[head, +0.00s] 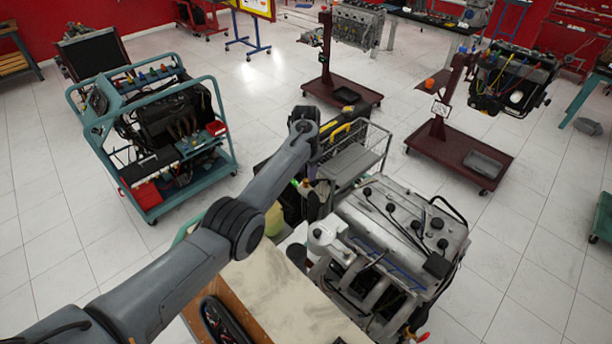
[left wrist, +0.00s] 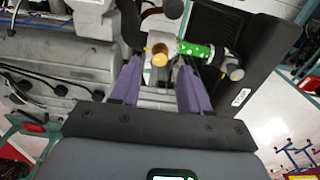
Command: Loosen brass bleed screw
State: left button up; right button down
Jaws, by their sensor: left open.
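In the left wrist view, a round brass screw head (left wrist: 160,54) shows just beyond and between my fingertips. A green fitting (left wrist: 196,50) lies beside it to the right, with another brass-coloured end (left wrist: 235,73) farther right. My left gripper (left wrist: 160,70) is open, with its two purple fingers on either side of the brass head in the picture. I see nothing held between them, and cannot tell whether they touch it. In the head view my left arm reaches down beside the grey engine (head: 400,225); the gripper there is mostly hidden and the screw cannot be made out.
A wire-sided cart (head: 368,150) stands just behind the engine. A tan-topped bench (head: 285,290) is at the front. A teal-framed engine trainer (head: 165,120) stands at the left and a dark red engine stand (head: 440,145) at the right.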

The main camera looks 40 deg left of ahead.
aim_at(306, 180)
pick_arm(q)
jog(key=shift+f, duration=1.7)
grip_shut()
